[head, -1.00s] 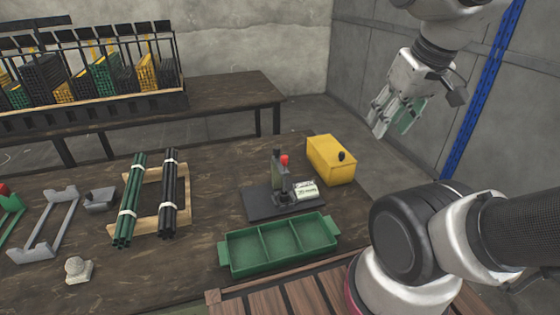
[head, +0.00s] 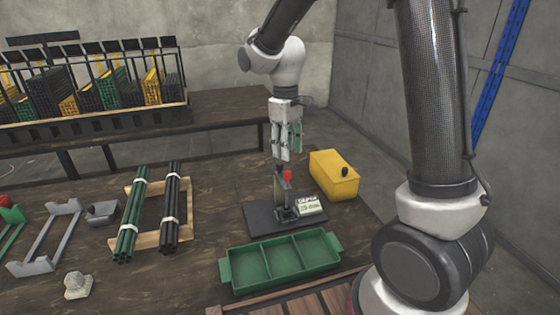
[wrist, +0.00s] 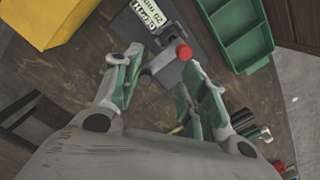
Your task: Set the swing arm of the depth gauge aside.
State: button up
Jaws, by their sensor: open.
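The depth gauge stands on a dark base plate (head: 262,217) on the near table. It has a dark upright post (head: 279,187), a red knob (head: 287,174) near its top and a light display block (head: 308,206) at its right. I cannot clearly tell the swing arm from the post. My gripper (head: 286,155) points down just above the gauge, open and empty. In the wrist view the red knob (wrist: 184,52) and a grey bar (wrist: 160,61) show between and just beyond the open fingertips (wrist: 158,75). I see no contact with the gauge.
A yellow box (head: 333,176) stands right of the gauge. A green three-part tray (head: 280,265) lies in front of it. Green and black rod bundles (head: 172,205) lie on a wooden frame at left. A rack (head: 90,120) stands on the back table.

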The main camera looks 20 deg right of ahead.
aim_at(280, 163)
jog(key=shift+n+t, duration=0.4)
jog(key=shift+n, duration=0.2)
jog(key=w, duration=0.2)
jog(key=w+a+r, duration=0.1)
jog(key=shift+w+r, duration=0.1)
jog(key=shift+w, duration=0.25)
jog(key=shift+s+r+n, duration=0.1)
jog(key=shift+n, duration=0.2)
notch_tip(280, 163, down, 8)
jog(key=shift+r, duration=0.1)
grip_shut()
